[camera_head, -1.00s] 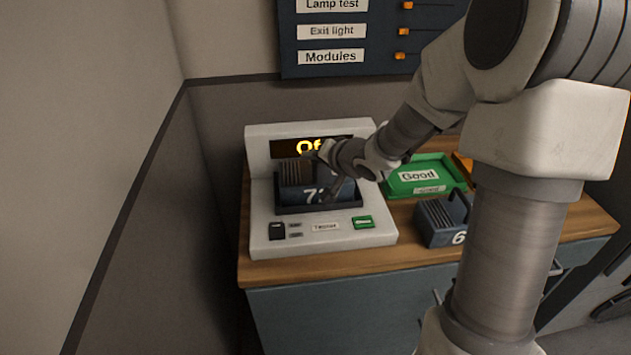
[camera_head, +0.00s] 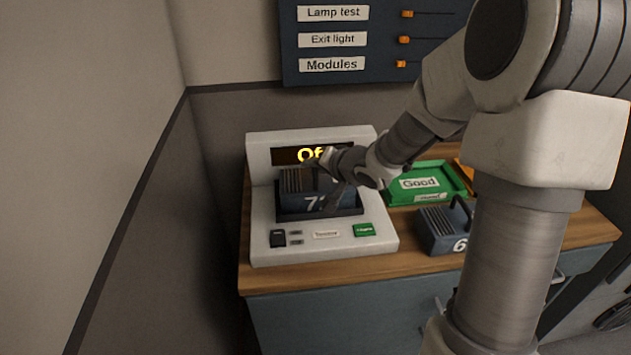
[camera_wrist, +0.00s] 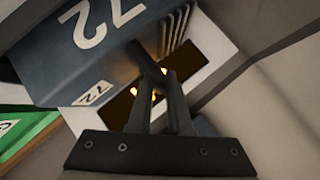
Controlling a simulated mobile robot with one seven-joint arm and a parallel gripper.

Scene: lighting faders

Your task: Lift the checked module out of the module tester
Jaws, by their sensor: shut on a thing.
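In the wrist view the module (camera_wrist: 60,60) shows the number 72. My gripper (camera_head: 335,176) is over the module's right part and hides some of it. In the wrist view my gripper (camera_wrist: 160,95) is shut on the module's dark handle.
A green tray (camera_head: 455,193) labelled Good stands right of the tester. A second module (camera_head: 436,234) with a 6 on it stands in front of the tray. An orange thing (camera_head: 464,166) is partly hidden behind my arm. A grey wall is close on the left.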

